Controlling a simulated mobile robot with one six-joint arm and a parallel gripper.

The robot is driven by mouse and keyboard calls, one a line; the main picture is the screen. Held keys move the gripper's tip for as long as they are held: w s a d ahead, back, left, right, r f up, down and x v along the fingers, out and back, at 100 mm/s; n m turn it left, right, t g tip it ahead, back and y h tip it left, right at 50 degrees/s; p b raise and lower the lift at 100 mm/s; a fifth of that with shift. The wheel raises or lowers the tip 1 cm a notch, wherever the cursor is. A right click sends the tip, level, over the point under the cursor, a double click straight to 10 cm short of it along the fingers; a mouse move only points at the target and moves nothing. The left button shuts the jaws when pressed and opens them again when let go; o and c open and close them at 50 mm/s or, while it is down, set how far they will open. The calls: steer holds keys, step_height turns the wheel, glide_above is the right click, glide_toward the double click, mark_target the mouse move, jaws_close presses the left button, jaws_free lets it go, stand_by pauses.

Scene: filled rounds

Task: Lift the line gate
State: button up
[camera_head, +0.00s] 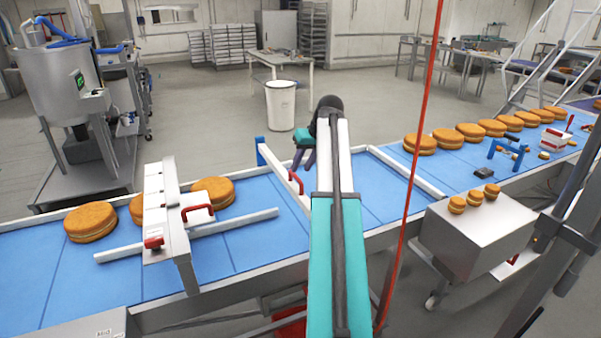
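The line gate (280,170) looks to be the low white bar lying across the blue conveyor, with a blue post (261,152) at its far end and a red handle (296,183) on it. It is down, close to the belt. My gripper (304,164) is just above and beyond the red handle, partly hidden by my own arm. Its two dark fingers point down and seem spread apart, with nothing visible between them. I see no contact with the handle. The gate's near end is hidden by my arm.
Filled rounds (90,222) sit on the belt (270,229) at left, by a white guard (166,212) with red handles. More rounds (420,144) line the belt at right. A red cable (412,190) hangs right of my arm. A white bin (281,105) stands behind.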

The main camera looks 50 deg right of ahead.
steer(key=b+v, duration=0.2)
steer(key=v, duration=0.8)
steer(key=shift+b, duration=0.4)
steer(key=shift+s+f, duration=0.1)
steer(key=shift+s, duration=0.15)
